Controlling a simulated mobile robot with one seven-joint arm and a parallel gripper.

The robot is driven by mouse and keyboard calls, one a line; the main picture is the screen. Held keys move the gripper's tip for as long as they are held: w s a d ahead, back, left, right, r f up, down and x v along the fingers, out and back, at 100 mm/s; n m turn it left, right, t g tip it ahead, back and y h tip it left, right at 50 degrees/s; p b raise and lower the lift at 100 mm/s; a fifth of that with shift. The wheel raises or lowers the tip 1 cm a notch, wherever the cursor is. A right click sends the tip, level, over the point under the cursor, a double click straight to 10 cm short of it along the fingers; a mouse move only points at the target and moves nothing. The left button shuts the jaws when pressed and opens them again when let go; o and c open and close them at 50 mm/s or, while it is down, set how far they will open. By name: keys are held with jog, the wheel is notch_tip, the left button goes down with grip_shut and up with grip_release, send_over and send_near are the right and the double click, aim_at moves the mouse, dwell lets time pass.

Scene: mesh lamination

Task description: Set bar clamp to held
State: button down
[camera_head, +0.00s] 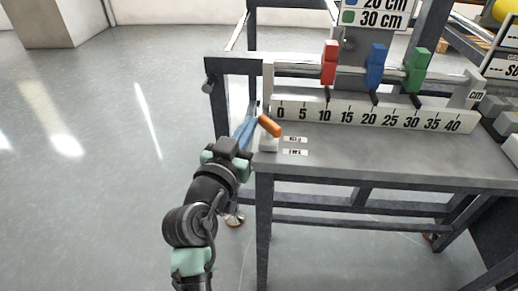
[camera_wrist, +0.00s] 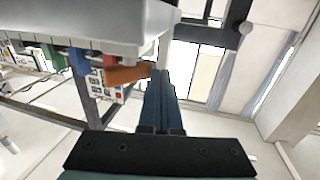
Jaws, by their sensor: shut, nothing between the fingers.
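An orange lever (camera_head: 270,126) tilts up from a small white base (camera_head: 268,144) at the table's front left corner. Two small labels (camera_head: 295,145) lie beside it, too small to read. In the wrist view the lever (camera_wrist: 128,75) ends close to my fingertips. My gripper (camera_head: 250,122) is shut and empty, with its blue fingers just left of the lever. In the wrist view my fingers (camera_wrist: 159,76) are together; I cannot tell whether they touch the lever. Behind, a rail (camera_head: 300,67) carries red (camera_head: 329,64), blue (camera_head: 376,66) and green (camera_head: 417,70) sliders above a scale (camera_head: 375,115).
The grey table (camera_head: 400,156) has bare top to the right of the labels. A dark frame post (camera_head: 221,105) stands behind my gripper. A sign (camera_head: 375,14) reads 30 cm beside a green square. Open floor (camera_head: 90,150) lies to the left.

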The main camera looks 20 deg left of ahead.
jog(key=w+m+h+b, duration=0.1)
jog(key=h+b, duration=0.1)
jog(key=b, duration=0.1)
jog(key=m+g+h+b, duration=0.1)
jog(key=m+h+b, duration=0.1)
jog(key=h+b, duration=0.1)
jog(key=w+m+h+b, duration=0.1)
jog(key=m+h+b, duration=0.1)
jog(key=h, duration=0.1)
jog(key=shift+w+a+b, duration=0.25)
jog(key=shift+w+b, duration=0.1)
jog(key=shift+b, duration=0.05)
jog(key=shift+a, duration=0.15)
dwell(1.3)
